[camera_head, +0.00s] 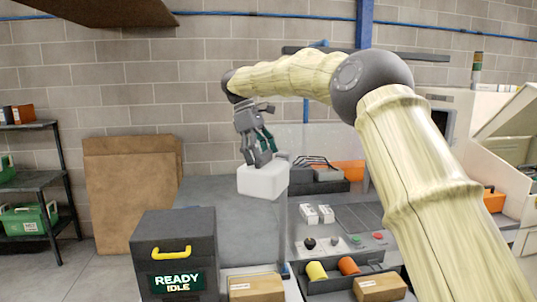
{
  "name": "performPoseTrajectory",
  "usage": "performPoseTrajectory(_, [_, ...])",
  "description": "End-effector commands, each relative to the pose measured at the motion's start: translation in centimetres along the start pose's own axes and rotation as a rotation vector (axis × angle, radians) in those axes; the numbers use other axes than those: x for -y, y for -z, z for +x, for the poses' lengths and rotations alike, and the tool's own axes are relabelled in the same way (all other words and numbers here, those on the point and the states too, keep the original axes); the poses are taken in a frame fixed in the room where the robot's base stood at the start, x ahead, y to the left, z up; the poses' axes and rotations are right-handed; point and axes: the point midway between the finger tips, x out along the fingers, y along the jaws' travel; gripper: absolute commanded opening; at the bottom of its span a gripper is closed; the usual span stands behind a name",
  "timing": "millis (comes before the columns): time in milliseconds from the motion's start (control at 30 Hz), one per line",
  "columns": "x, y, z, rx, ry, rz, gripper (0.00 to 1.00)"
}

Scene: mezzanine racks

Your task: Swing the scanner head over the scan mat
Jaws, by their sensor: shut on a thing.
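My gripper (260,158) points down in the middle of the view, its dark fingers shut on a white rounded block (263,181). The block is level and looks raised above the grey surface (232,225) behind it. A thin upright edge runs down below its right side; I cannot tell whether it joins the block. I cannot tell for sure whether this block is the scanner head. No scan mat can be made out with certainty. A dark box (176,250) with a yellow handle and a "READY IDLE" sign stands at the front left.
Cardboard boxes (255,288), a yellow roll (316,271) and an orange roll (348,265) lie at the front. A control panel (340,243) with a dark knob and buttons is behind them. A shelf (37,178) stands at the left.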

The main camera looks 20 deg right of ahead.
Motion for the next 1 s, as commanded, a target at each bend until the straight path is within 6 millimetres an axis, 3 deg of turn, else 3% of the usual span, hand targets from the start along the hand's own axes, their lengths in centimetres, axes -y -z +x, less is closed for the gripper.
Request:
performPoseTrajectory(667, [-0.09,1.02,-0.49,0.002,0.021,0.060,0.46])
performPoseTrajectory(700, [-0.09,1.01,-0.50,0.002,0.021,0.060,0.95])
performPoseTrajectory(733, [-0.09,1.02,-0.51,0.002,0.021,0.060,1.00])
performPoseTrajectory(1000, [0.00,1.17,-0.56,0.001,0.020,0.056,1.00])
